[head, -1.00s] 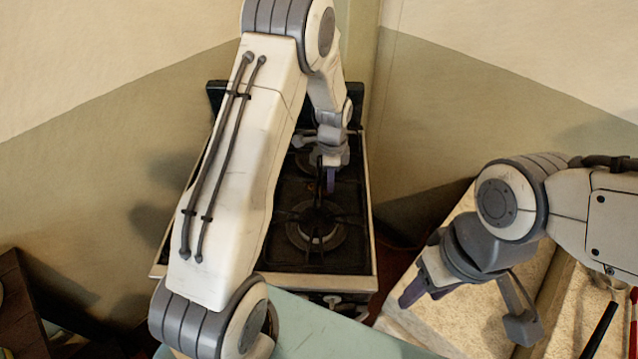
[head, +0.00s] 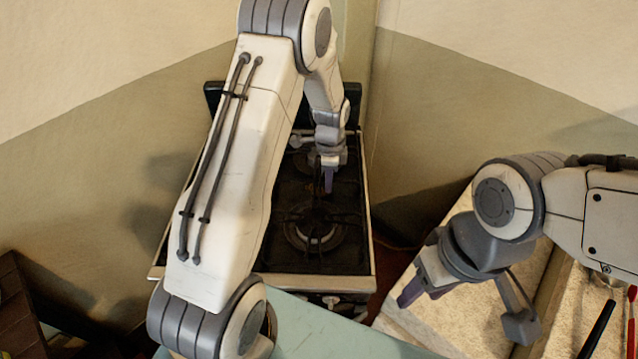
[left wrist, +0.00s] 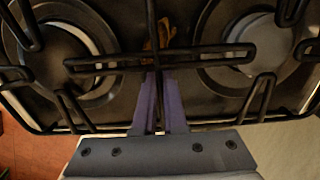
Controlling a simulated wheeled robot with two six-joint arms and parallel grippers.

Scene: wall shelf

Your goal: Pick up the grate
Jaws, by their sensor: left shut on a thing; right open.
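The grate is a black frame of thin bars over the stove's burners; its bars cross the left wrist view (left wrist: 110,62), and part of it shows in the head view (head: 345,217). My left gripper (head: 328,186) reaches down over the middle of the stove. In the left wrist view its purple fingers (left wrist: 160,108) are shut on a bar of the grate, one on each side. I cannot tell whether the grate is clear of the stove top. My right gripper (head: 411,290) hangs open and empty right of the stove, away from the grate.
The stove (head: 285,262) stands in the corner against the walls. Round burners (left wrist: 245,52) lie under the grate. A pale green surface (head: 335,335) is in front, a pale counter (head: 455,315) is at right, and a dark wooden piece (head: 20,310) is at left. My left arm hides much of the stove.

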